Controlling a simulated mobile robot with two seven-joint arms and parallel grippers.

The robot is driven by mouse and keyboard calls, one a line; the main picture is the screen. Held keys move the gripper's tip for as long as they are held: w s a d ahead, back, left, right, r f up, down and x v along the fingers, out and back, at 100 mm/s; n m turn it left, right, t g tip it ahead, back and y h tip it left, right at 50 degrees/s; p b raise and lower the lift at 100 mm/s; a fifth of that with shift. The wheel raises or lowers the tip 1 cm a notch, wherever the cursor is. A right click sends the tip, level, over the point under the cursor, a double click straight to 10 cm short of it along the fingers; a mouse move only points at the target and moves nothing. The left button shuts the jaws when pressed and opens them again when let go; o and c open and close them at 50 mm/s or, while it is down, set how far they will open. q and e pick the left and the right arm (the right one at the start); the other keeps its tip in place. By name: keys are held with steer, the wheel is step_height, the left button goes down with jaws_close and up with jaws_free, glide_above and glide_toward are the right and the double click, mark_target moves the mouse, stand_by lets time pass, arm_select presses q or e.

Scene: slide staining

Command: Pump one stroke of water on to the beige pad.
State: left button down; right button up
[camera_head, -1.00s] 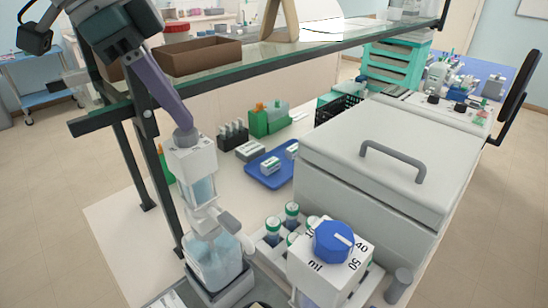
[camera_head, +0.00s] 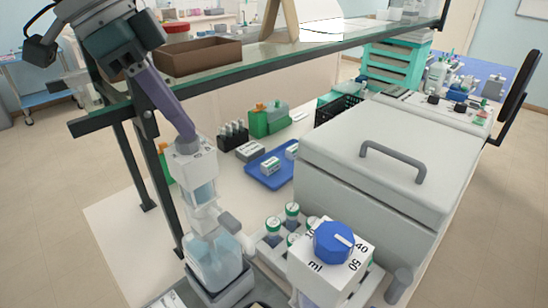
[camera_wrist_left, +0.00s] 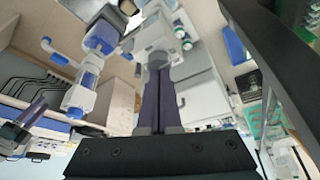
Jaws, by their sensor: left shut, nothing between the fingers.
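A white bottle-top dispenser with a clear barrel (camera_head: 202,192) stands on a bottle of pale blue liquid (camera_head: 215,264), in a dark grey holder at the lower left. A light spout sticks out on its right side. My left gripper (camera_head: 187,139) is shut and empty. Its purple fingers come down from the upper left, and their tips meet the dispenser's white top. In the left wrist view the closed fingers (camera_wrist_left: 160,92) point at a white part. I cannot make out a beige pad under the spout. My right gripper is not in view.
A second dispenser with a blue knob (camera_head: 333,241) stands to the right, by a rack of green-capped bottles. A large white box with a grey handle (camera_head: 393,160) fills the right side. A glass shelf (camera_head: 270,62) crosses behind. A blue tray (camera_head: 268,177) lies mid-counter.

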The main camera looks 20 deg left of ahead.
arm_select(q)
steer(key=shift+f, duration=0.2)
stand_by(0.6)
steer(key=shift+r, duration=0.1)
steer(key=shift+r+p, duration=1.25)
steer(key=shift+p, duration=0.35)
step_height(320, 180, up, 5)
steer(key=p, duration=0.6)
